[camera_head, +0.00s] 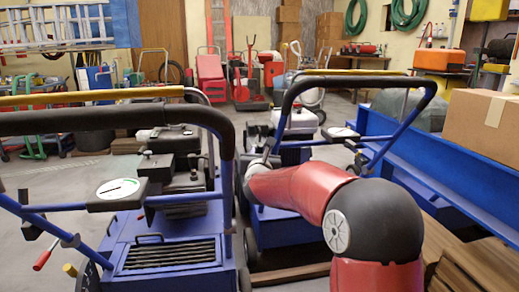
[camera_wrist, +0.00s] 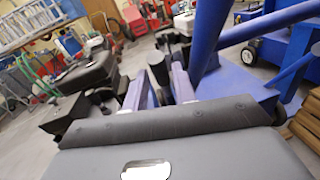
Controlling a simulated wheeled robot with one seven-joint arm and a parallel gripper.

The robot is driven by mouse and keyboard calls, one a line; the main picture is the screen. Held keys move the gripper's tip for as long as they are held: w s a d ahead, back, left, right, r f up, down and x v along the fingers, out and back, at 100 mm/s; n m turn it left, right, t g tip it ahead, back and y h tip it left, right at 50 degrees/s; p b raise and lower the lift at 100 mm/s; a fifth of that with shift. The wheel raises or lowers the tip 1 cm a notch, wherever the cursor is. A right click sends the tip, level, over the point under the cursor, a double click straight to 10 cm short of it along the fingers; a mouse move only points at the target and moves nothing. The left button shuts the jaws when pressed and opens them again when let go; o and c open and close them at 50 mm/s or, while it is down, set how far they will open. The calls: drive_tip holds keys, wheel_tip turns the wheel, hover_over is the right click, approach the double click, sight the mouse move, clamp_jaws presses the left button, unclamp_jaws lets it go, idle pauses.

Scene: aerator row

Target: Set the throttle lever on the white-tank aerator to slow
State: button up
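The white-tank aerator is the right-hand blue machine in the head view, with a white tank (camera_head: 298,119) behind its black handlebar (camera_head: 290,92). A pale round dial plate (camera_head: 342,132) sits on its handle frame; I cannot make out its lever or setting. My red arm reaches to this machine's left side, and my gripper is mostly hidden there. In the wrist view my gripper (camera_wrist: 159,73) shows two blue-grey fingers standing apart, with nothing clearly held between them. Dark engine parts and blue bars lie beyond; I see no dial there.
A second blue aerator with a dark engine (camera_head: 178,160) and its own dial (camera_head: 118,188) stands close on the left. Blue beams (camera_head: 435,170) and a cardboard box (camera_head: 484,121) are at right. Blue handle bars (camera_wrist: 208,36) pass close to my gripper.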

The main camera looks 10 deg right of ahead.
drive_tip(key=shift+w+d, duration=0.15)
drive_tip(key=shift+w, duration=0.55)
drive_tip(key=shift+w+d, duration=0.1)
drive_tip(key=shift+w, duration=0.6)
clamp_jaws()
drive_tip(key=shift+p, duration=0.3)
